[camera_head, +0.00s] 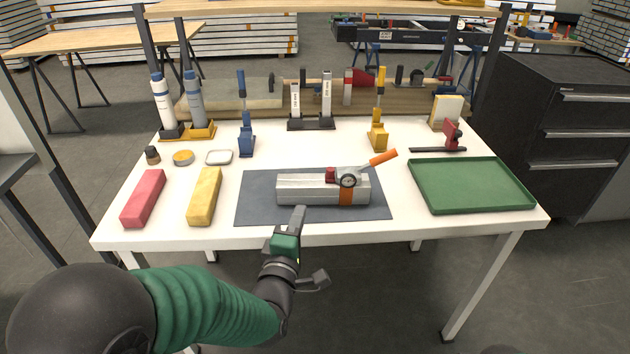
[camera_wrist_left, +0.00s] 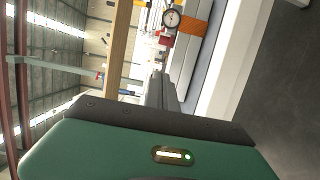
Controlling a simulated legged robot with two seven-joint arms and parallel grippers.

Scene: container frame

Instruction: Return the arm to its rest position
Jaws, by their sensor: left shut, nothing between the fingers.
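My left arm, with its green sleeve, comes in from the lower left of the head view. My left gripper (camera_head: 300,210) is shut and empty, its fingers pointing up and away at the front edge of the grey mat, just in front of the silver block device. Whether the fingertips touch the mat or hover over it, I cannot tell. In the left wrist view the shut grey fingers (camera_wrist_left: 160,90) show beyond the green gripper body. My right gripper is not in view.
The silver device (camera_head: 295,190) with a dial and orange handle lies on the grey mat (camera_head: 255,208). A red block (camera_head: 144,198) and yellow block (camera_head: 205,196) lie left, a green tray (camera_head: 470,185) right. The white table's front edge (camera_head: 430,228) is close to my gripper.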

